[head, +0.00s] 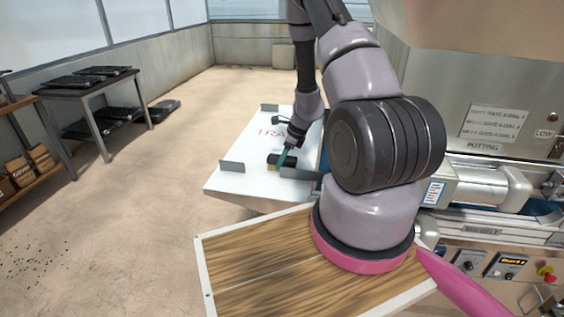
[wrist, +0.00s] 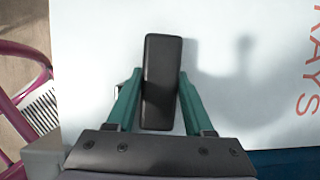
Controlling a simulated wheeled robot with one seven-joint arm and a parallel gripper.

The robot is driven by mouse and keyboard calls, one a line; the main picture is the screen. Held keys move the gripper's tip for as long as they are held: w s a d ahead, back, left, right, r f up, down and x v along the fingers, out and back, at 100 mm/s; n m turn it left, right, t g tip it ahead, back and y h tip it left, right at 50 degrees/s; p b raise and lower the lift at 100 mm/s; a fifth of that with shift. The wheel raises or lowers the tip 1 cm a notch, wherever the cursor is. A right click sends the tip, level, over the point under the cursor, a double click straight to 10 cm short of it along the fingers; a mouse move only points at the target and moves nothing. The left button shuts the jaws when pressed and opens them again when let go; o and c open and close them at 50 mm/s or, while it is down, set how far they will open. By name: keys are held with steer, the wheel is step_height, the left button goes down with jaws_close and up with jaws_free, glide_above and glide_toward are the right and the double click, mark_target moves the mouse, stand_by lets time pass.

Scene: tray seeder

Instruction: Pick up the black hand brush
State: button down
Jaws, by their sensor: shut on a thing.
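The black hand brush (wrist: 162,60) lies between the two green fingers of my gripper (wrist: 160,78) in the wrist view, with a finger against each long side. My gripper is shut on it. In the head view the brush (head: 275,158) is a small dark block with a paler yellowish underside, at or just above the white table top. I cannot tell whether it touches the surface. My gripper (head: 283,157) reaches down to it from above, and my arm hides part of the table.
The white table (head: 238,170) has red lettering and small grey raised pieces at its edges. A wooden-topped surface (head: 255,270) is nearer. A steel machine (head: 480,80) stands on the right. Shelves with black trays (head: 75,82) are on the left; the floor between is open.

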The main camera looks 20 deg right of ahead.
step_height(320, 180, up, 10)
steer(key=shift+r, duration=0.25)
stand_by(0.4)
